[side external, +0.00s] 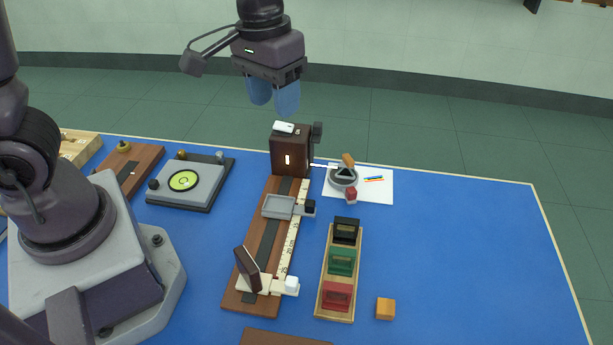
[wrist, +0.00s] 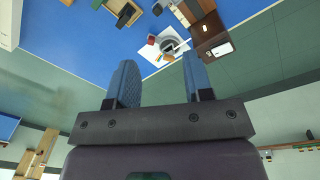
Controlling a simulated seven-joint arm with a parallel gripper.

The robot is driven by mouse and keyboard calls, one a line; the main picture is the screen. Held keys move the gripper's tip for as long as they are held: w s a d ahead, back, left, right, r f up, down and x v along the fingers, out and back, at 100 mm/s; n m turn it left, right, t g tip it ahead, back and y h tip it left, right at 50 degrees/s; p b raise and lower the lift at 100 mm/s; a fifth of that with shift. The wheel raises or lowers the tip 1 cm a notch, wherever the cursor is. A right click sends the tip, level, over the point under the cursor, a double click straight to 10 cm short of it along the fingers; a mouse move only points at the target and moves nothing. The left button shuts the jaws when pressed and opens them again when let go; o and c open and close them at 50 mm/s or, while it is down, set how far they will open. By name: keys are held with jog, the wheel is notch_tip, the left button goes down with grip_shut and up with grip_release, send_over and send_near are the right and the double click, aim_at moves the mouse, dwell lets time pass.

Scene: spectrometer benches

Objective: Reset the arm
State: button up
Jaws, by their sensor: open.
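My gripper (side external: 273,97) hangs in the air above the far end of the table, with its two blue fingers apart and nothing between them. It also shows in the wrist view (wrist: 160,82), where the fingers stand open. Below it in the side view is a dark brown box (side external: 291,150) with a white switch-like piece on top, at the far end of a wooden bench with a scale (side external: 264,235). The gripper is clear of the box and touches nothing.
A wooden rack (side external: 335,290) holds black, green and red frames. A small wooden cube (side external: 385,309) lies beside it. A round grey stand (side external: 343,178) sits on white paper (side external: 375,192). A grey device with a green dial (side external: 184,182) stands left. The table's right side is clear.

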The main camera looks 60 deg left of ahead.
jog(key=s+a+r+m+t, duration=0.1)
jog(key=s+r+t, duration=0.1)
jog(key=s+r, duration=0.2)
jog(key=s+a+r+m+t, duration=0.1)
jog(key=s+a+r+t, duration=0.1)
jog(key=s, duration=0.6)
jog(key=shift+s+a+r+m+t+y, duration=0.15)
jog(key=shift+a+r+m+t+y, duration=0.25)
jog(key=shift+r, duration=0.95)
